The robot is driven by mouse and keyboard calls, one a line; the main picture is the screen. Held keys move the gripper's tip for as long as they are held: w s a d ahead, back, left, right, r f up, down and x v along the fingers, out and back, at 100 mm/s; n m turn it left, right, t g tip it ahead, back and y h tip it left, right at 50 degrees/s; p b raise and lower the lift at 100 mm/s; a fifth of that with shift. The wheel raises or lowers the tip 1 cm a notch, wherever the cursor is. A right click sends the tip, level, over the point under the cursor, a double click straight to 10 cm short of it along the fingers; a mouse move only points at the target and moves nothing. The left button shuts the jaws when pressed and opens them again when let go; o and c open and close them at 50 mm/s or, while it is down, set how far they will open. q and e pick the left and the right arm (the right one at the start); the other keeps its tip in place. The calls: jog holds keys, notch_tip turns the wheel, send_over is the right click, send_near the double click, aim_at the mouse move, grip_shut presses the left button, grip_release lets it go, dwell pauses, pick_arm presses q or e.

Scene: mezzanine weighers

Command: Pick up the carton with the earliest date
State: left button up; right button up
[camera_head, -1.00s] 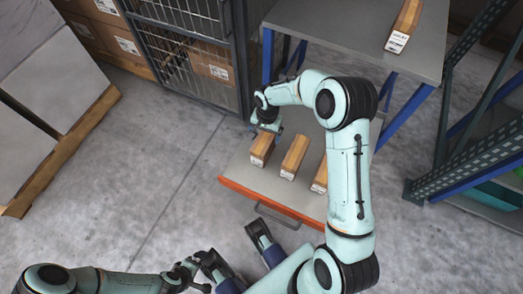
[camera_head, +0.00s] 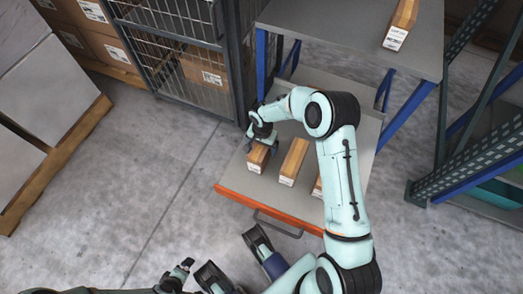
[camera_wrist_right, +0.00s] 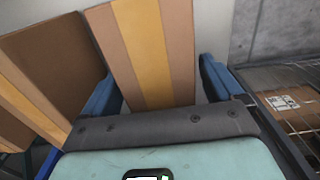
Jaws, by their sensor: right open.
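Three long brown cartons lie side by side on the pulled-out grey shelf with an orange front edge (camera_head: 270,205): the left carton (camera_head: 258,161), the middle carton (camera_head: 293,160) and the right carton (camera_head: 317,188), mostly hidden by my right arm. A fourth carton (camera_head: 402,24) lies on the upper grey table. White labels show on the cartons' near ends, but the dates are too small to read. My right gripper (camera_head: 262,140) is open at the left carton's far part. In the right wrist view its fingers stand either side of a yellow-striped carton (camera_wrist_right: 146,45). My left gripper (camera_head: 183,270) is low in view, its jaws unclear.
A wire cage (camera_head: 170,45) with boxes stands behind left. A blue-legged table (camera_head: 345,35) rises behind the shelf, and a green-grey rack (camera_head: 470,150) stands at right. A loaded pallet (camera_head: 50,165) is at far left. The floor between is clear.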

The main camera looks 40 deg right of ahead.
notch_tip(320, 180, down, 2)
jog(key=shift+f, duration=0.2)
jog(key=c, duration=1.3)
jog(key=shift+r, duration=0.1)
jog(key=shift+c, duration=0.6)
jog(key=shift+r, duration=0.15)
